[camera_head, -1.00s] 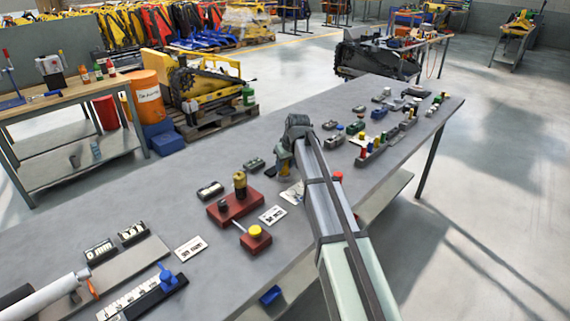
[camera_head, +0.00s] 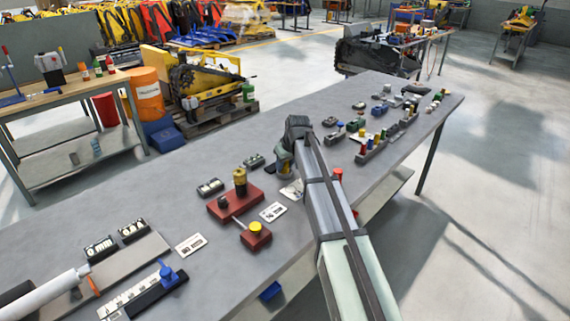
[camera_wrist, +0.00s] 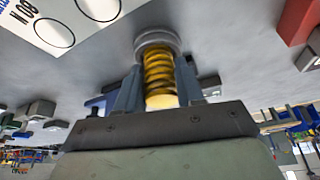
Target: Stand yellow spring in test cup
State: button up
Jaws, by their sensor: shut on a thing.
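My gripper (camera_wrist: 158,92) is shut on the yellow spring (camera_wrist: 159,72), which sits between its two grey fingers in the wrist view. The spring's far end meets a round grey cup (camera_wrist: 156,37) close to the table top. From this angle I cannot tell how deep the end sits in the cup. In the head view my gripper (camera_head: 285,163) is low over the middle of the table, and the spring is mostly hidden by it and my arm.
A white card marked 80 N (camera_wrist: 75,20) lies beside the cup. A red block (camera_wrist: 300,20) is on the other side. In the head view a red base with a brass post (camera_head: 240,183) stands left of my gripper. Several small fixtures stand farther along the grey table (camera_head: 215,255).

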jog(key=o, duration=1.1)
jog(key=shift+o, duration=0.5)
jog(key=o, duration=0.4)
jog(key=shift+r, duration=0.15)
jog(key=shift+r, duration=3.35)
